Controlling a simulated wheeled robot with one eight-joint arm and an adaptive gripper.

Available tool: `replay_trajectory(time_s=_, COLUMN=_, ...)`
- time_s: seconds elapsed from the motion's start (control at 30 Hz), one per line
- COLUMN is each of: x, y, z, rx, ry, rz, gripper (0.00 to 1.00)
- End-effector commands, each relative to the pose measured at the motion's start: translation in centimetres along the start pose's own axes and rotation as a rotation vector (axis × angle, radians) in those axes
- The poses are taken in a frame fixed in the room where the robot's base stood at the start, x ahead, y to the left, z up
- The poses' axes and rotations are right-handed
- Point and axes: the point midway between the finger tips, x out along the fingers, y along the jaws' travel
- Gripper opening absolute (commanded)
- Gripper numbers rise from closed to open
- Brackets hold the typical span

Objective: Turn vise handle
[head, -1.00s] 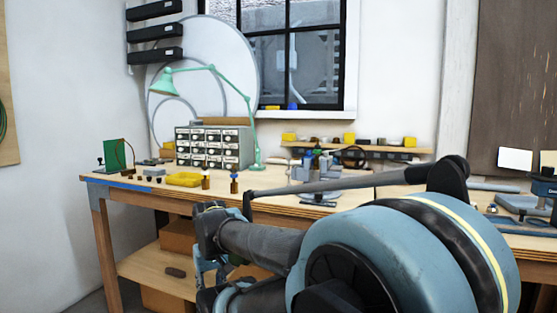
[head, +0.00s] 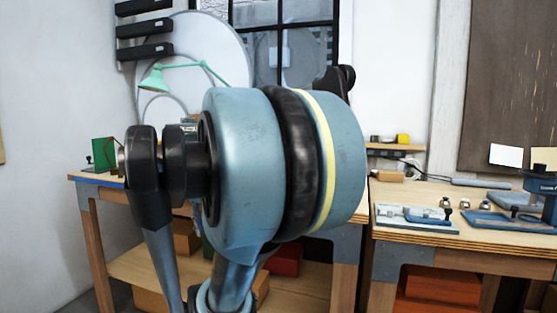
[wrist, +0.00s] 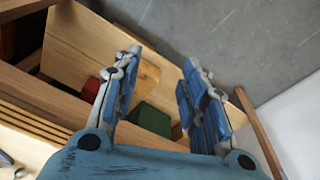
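I cannot make out a vise or its handle for certain in the current views. In the head view my own arm covers the middle of the left workbench (head: 82,177), where a grey-blue device stood in the earlier frame. My gripper (wrist: 159,62) shows in the wrist view with its two blue fingers spread apart and nothing between them. It points down past a wooden bench edge toward a lower shelf and the grey floor. The gripper cannot be seen in the head view.
A blue stand tool (head: 545,185) and a grey plate with a blue clamp (head: 415,217) sit on the right workbench (head: 440,240). A green lamp (head: 155,78) stands behind my arm. A red object (wrist: 92,90) and a green box (wrist: 150,119) lie below the gripper.

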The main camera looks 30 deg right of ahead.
Motion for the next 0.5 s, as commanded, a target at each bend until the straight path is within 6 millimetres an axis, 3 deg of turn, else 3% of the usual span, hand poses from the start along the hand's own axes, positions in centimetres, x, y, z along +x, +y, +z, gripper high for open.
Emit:
replay_trajectory(time_s=0.03, x=-1.8, y=0.3, z=-1.9, rx=0.067, ry=-0.005, rz=0.018, gripper=0.39)
replay_trajectory(time_s=0.2, x=-7.0, y=1.6, z=-7.6, rx=0.298, ry=-0.02, rz=0.077, gripper=0.39)
replay_trajectory(time_s=0.5, x=-14.7, y=5.0, z=-17.5, rx=0.705, ry=-0.025, rz=0.189, gripper=0.39)
